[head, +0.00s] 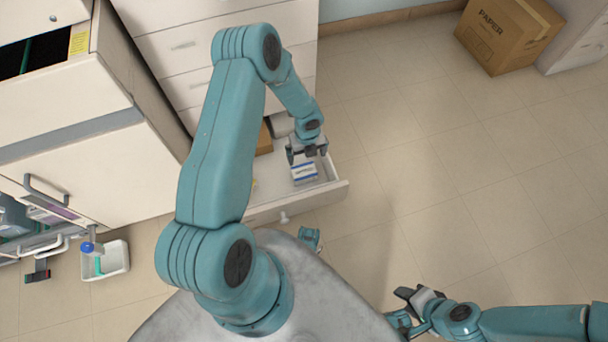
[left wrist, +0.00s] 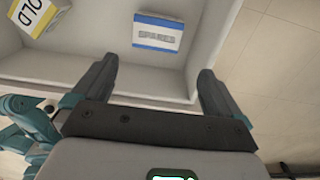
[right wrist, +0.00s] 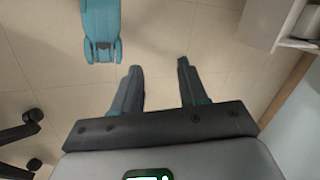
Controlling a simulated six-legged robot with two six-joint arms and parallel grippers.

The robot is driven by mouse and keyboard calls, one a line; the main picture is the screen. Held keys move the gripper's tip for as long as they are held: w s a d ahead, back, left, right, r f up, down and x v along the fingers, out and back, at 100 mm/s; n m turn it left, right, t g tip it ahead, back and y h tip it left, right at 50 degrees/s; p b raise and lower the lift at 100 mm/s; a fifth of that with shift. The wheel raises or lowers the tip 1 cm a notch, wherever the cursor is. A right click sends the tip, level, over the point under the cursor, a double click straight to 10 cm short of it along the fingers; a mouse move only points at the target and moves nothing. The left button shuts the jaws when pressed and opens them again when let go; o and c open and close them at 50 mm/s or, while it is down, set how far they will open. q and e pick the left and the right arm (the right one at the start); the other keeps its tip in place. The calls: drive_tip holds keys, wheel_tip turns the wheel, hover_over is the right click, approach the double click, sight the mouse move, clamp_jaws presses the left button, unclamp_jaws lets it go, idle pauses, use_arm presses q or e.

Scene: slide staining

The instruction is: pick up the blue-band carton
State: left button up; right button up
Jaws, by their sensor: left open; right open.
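The blue-band carton (head: 304,172) is a small white box with a blue stripe, lying in an open drawer (head: 333,190). In the left wrist view the carton (left wrist: 158,33) reads "SPARES" and lies ahead of my fingertips, roughly between them and apart from both. My left gripper (head: 307,152) is open and empty above the drawer, just behind the carton in the head view; its two fingers also show in the left wrist view (left wrist: 155,75). My right gripper (head: 415,305) is open and empty over the floor, away from the drawer.
A box marked "OLD" (left wrist: 37,14) lies in the drawer's left part in the left wrist view. A brown box (head: 264,138) sits further back in the drawer. A "PAPER" carton (head: 508,33) stands on the floor. The floor right of the drawer is clear.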

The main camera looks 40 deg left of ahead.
use_arm(q)
drive_tip(key=f+b, duration=0.1)
drive_tip(key=f, duration=0.1)
drive_tip(key=f+b, duration=0.1)
drive_tip(key=f, duration=0.5)
drive_tip(key=shift+s+b, duration=0.25)
drive_tip(key=shift+b, duration=0.15)
drive_tip(key=shift+d+f, duration=0.1)
drive_tip(key=shift+f, duration=0.45)
drive_tip(key=f+b, duration=0.2)
drive_tip(key=f, duration=0.1)
drive_tip(key=f+b, duration=0.1)
drive_tip(key=f, duration=0.1)
drive_tip(key=shift+s+d+f, duration=0.1)
drive_tip(key=shift+s+f, duration=0.05)
drive_tip(key=shift+s, duration=0.1)
use_arm(e)
wheel_tip(320, 180, down, 6)
drive_tip(key=w+d, duration=0.1)
drive_tip(key=shift+w+d+t, duration=0.2)
drive_tip(key=shift+w+t, duration=0.05)
drive_tip(key=shift+t, duration=0.05)
use_arm(q)
drive_tip(key=c, duration=0.7)
